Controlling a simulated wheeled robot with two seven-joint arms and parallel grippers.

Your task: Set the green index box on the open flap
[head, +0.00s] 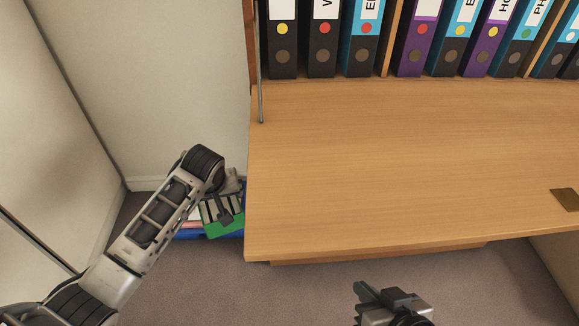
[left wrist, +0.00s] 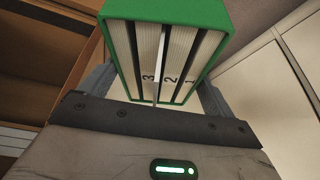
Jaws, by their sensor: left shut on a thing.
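The green index box (head: 226,226) is held in my left gripper (head: 222,208), left of the desk flap and apart from it in the picture. In the left wrist view the green box (left wrist: 170,12) sits between the two fingers, with its cream card dividers numbered 1, 2 and 3 facing the camera. The open flap (head: 400,160) is a wide wooden board lying level below the binders, and its top is bare around the middle. My right gripper (head: 368,296) is in front of the flap's front edge, low in the picture; its fingertips are too unclear to judge.
A row of labelled binders (head: 414,40) stands on the shelf behind the flap. A metal stay (head: 260,75) runs down to the flap's left edge. A brass plate (head: 566,199) lies at its right. A blue item (head: 232,236) shows on the floor beneath the box.

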